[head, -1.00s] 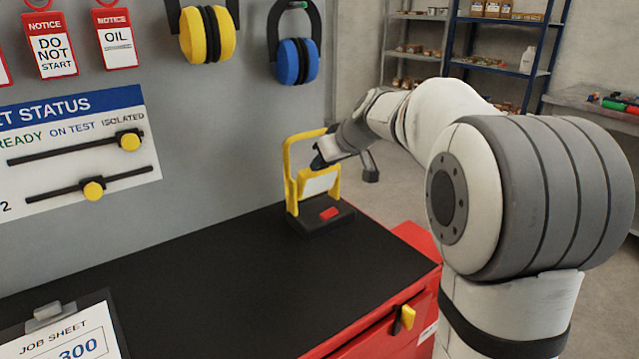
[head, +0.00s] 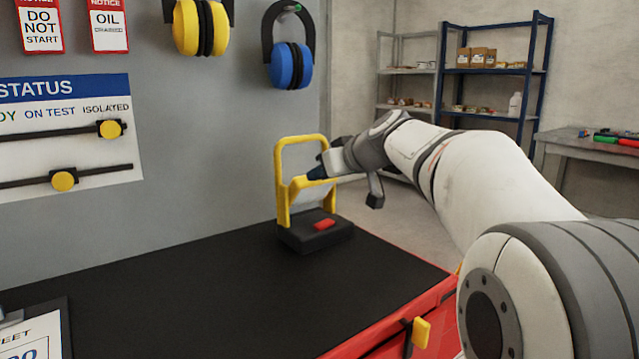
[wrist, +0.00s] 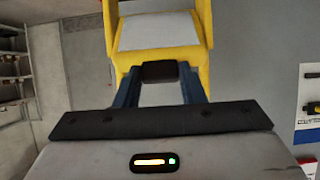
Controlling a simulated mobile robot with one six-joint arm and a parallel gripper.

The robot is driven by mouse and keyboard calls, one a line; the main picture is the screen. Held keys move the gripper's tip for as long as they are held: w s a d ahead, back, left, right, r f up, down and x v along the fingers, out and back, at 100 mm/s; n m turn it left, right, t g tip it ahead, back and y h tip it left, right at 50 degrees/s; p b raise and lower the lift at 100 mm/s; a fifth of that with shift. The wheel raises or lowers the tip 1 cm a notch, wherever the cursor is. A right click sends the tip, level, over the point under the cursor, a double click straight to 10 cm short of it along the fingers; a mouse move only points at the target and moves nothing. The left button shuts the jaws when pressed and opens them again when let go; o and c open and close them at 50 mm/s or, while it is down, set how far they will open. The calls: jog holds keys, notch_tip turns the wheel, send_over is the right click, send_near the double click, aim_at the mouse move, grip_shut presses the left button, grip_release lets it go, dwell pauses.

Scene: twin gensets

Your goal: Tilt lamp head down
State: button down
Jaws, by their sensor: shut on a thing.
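The work lamp stands upright near the far right end of the bench, with a yellow frame (head: 283,190), a black base (head: 316,236) and a red button (head: 324,224). Its yellow lamp head (head: 297,187), with a pale panel, sits tilted inside the frame. My gripper (head: 317,173) reaches in from the right at the head's upper edge. In the wrist view the blue fingers of my gripper (wrist: 158,88) are shut on a black tab (wrist: 160,71) at the edge of the lamp head (wrist: 120,62). The gripper partly hides the head in the head view.
The grey panel (head: 210,150) behind carries yellow ear defenders (head: 187,28), blue ear defenders (head: 290,65) and a status board (head: 70,155). Shelves (head: 497,75) stand at the back right.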

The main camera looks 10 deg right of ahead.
jog(key=shift+r, duration=0.2)
jog(key=c, duration=1.2)
grip_release()
jog(key=shift+o, duration=1.4)
jog(key=shift+f, duration=0.1)
jog(key=shift+s, duration=0.1)
jog(key=v, duration=0.7)
jog(key=shift+s+d+p, duration=0.2)
jog(key=shift+s+p, duration=0.1)
jog(key=shift+p, duration=0.15)
